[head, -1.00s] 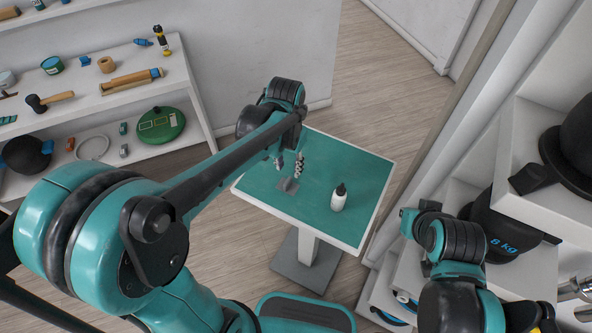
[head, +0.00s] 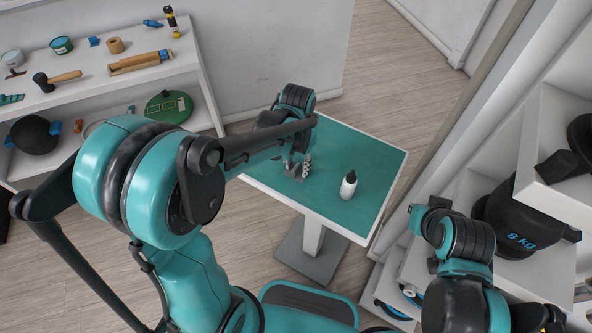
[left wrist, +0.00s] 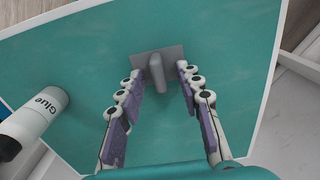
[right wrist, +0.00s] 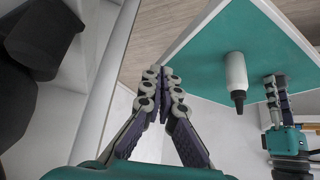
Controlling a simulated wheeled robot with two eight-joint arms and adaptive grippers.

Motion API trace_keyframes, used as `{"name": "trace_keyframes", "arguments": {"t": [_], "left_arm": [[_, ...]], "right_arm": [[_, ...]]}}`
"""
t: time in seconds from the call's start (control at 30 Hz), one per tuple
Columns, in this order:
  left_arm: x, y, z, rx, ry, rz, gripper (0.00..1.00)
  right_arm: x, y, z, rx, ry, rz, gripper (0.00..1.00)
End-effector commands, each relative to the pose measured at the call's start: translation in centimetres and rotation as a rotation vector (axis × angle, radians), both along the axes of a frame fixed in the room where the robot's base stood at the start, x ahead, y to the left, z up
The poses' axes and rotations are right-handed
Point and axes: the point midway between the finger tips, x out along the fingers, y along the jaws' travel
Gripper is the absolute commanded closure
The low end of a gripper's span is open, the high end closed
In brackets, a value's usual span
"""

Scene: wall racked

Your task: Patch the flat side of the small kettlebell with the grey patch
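The grey patch (left wrist: 140,62) lies flat on the teal table, with a raised grey tab (left wrist: 157,75) on it. My left gripper (left wrist: 158,74) is open above the table, with its fingertips on either side of the tab and apart from it. In the head view my left gripper (head: 299,166) partly covers the patch. A black kettlebell marked 8 kg (head: 515,215) sits on the white rack at the right; I cannot make out its flat side. My right gripper (right wrist: 161,74) is shut and empty near the rack; its fingers are hidden in the head view.
A white glue bottle (head: 348,187) stands on the teal table (head: 375,165), right of the patch. Another black weight (head: 572,160) is higher on the rack. A white shelf (head: 75,95) with tools stands at the left, with a black round object (head: 35,135) below.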

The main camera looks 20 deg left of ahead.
Motion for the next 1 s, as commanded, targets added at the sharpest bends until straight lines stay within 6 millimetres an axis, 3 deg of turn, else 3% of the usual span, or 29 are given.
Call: {"name": "trace_keyframes", "arguments": {"t": [0.03,0.1,0.13,0.53,1.0], "left_arm": [[0.0,0.0,0.0,0.0,0.0,0.0,0.8],[0.0,0.0,0.0,0.0,0.0,0.0,0.98],[0.0,0.0,0.0,0.0,0.0,0.0,1.0],[0.0,0.0,0.5,0.0,0.0,0.0,1.0],[0.0,0.0,9.0,0.0,0.0,0.0,1.0]], "right_arm": [[0.0,0.0,0.0,0.0,0.0,0.0,1.0],[0.0,0.0,0.0,0.0,0.0,0.0,1.0],[0.0,0.0,0.0,0.0,0.0,0.0,1.0],[0.0,0.0,0.2,0.0,0.0,0.0,1.0],[0.0,0.0,3.4,0.0,0.0,0.0,1.0]]}}
